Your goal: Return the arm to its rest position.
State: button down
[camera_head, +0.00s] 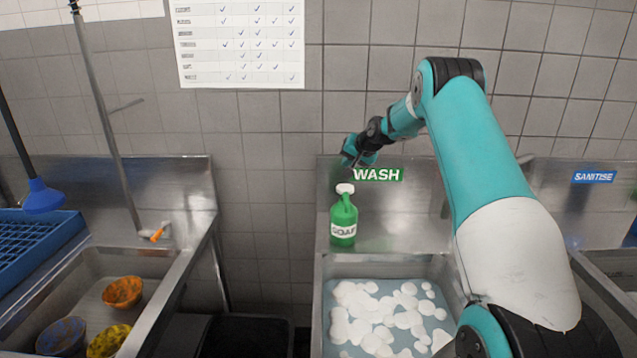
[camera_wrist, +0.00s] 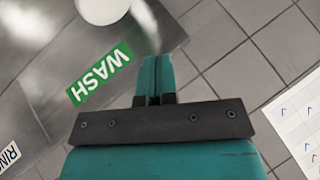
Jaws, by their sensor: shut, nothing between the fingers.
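My arm reaches up from the lower right in the head view, bent at a high elbow. My gripper (camera_head: 352,152) is at the back wall, just left of and above the green WASH label (camera_head: 378,174). In the wrist view my gripper (camera_wrist: 154,60) shows its two teal fingers together, shut and empty. The WASH label also shows in the wrist view (camera_wrist: 101,77), to the left of the fingers. The fingers appear apart from any object.
A green soap bottle (camera_head: 343,218) stands on the ledge below my gripper, behind the wash sink (camera_head: 325,290) with white foam. A left sink (camera_head: 165,262) holds bowls, beside a blue rack (camera_head: 35,245). A paper chart (camera_head: 240,45) hangs on the tiled wall.

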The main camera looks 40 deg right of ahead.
jog(key=s+a+r+n+g+y+b, duration=0.15)
jog(key=s+a, duration=0.25)
jog(key=a, duration=0.6)
jog(key=s+a+r+n+g+y+b, duration=0.1)
jog(key=s+a+r+n, duration=0.15)
jog(key=a, duration=0.75)
jog(key=s+a+r+n+g+y+b, duration=0.1)
jog(key=s+a+r+n+y+b, duration=0.2)
jog(key=a, duration=0.8)
jog(key=s+a+f+n+g+b, duration=0.1)
jog(key=s+a+n+g, duration=0.15)
jog(key=s+a, duration=0.5)
jog(key=s+a+f+n+g, duration=0.1)
jog(key=s+a+n, duration=0.25)
jog(key=s, duration=0.65)
jog(key=s+a+f+n+g+b, duration=0.1)
jog(key=s+a, duration=0.1)
jog(key=s, duration=0.6)
jog(key=s+a+f+n+g+h+b, duration=0.1)
jog(key=s+f+n, duration=0.1)
jog(key=s, duration=0.6)
jog(key=shift+s+a, duration=0.3)
jog(key=shift+a, duration=0.05)
